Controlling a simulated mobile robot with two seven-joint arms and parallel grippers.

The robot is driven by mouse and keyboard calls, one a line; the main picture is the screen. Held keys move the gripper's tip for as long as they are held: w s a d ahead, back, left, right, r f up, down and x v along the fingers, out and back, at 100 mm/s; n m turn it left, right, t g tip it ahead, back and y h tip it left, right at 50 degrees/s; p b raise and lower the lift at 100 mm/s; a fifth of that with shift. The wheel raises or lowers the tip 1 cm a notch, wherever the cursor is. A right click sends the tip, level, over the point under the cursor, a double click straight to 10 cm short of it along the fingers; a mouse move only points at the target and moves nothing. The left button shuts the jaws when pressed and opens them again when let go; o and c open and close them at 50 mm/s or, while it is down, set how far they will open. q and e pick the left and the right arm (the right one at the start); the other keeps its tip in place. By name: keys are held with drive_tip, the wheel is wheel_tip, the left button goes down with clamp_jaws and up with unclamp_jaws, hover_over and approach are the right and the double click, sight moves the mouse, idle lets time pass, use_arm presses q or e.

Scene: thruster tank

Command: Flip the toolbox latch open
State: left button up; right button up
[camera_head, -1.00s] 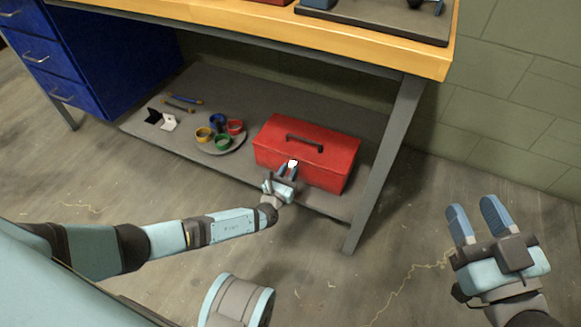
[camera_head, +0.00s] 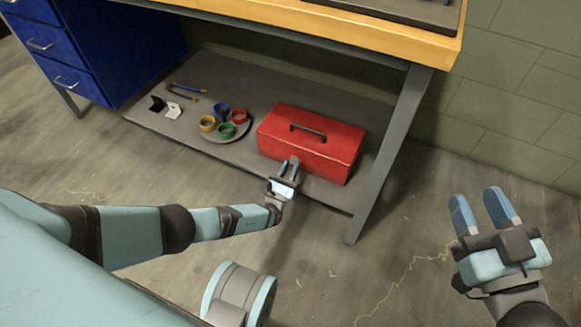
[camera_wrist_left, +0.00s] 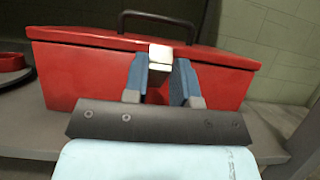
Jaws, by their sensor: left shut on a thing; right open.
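The red toolbox (camera_head: 325,142) with a dark top handle stands closed on the lower shelf. Its pale latch (camera_wrist_left: 160,57) is at the middle of the front upper edge in the left wrist view. My left gripper (camera_head: 290,165) is at the toolbox front; in the left wrist view its blue fingers (camera_wrist_left: 160,75) flank the latch and are shut on it. The fingers hide part of the latch, and in the head view it is hard to make out. My right gripper (camera_head: 482,210) is open and empty over the floor at right.
The grey lower shelf (camera_head: 185,130) also carries a round tray with several coloured rings (camera_head: 225,123), small black and white pieces (camera_head: 165,105) and tools (camera_head: 187,90). A grey bench leg (camera_head: 390,150) stands right of the toolbox. The floor in front is clear.

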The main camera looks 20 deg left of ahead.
use_arm(q)
drive_tip(key=o, duration=0.9)
use_arm(e)
drive_tip(key=shift+f, duration=0.1)
drive_tip(key=shift+w, duration=0.1)
